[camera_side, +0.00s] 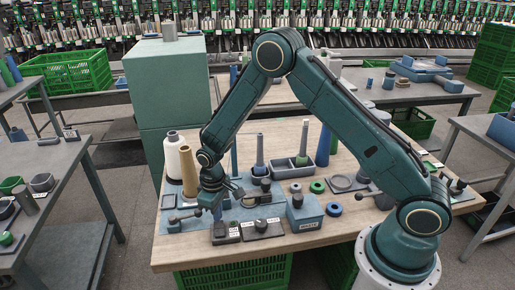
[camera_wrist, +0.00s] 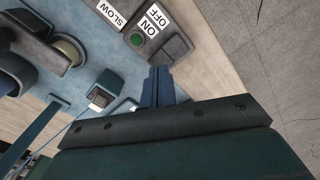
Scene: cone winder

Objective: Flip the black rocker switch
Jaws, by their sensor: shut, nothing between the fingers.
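The black rocker switch (camera_wrist: 174,48) shows in the wrist view as a dark block on a small grey box, beside the white ON and OFF labels (camera_wrist: 154,20) and a green button (camera_wrist: 137,40). My gripper (camera_wrist: 158,70) is shut and empty. In the wrist view its fingertips point at the box edge close to the rocker; I cannot tell whether they touch. In the side view my gripper (camera_side: 217,210) is low over the table's front left, just above the labelled grey box (camera_side: 225,233). The rocker is too small to make out there.
A box with a SLOW label (camera_wrist: 110,12) and a dark knob (camera_side: 261,226) sits beside the switch box. A blue-grey box (camera_side: 305,212), cones and a grey tray (camera_side: 291,168) stand nearby on the wooden table (camera_side: 330,232). The table's front edge is close.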

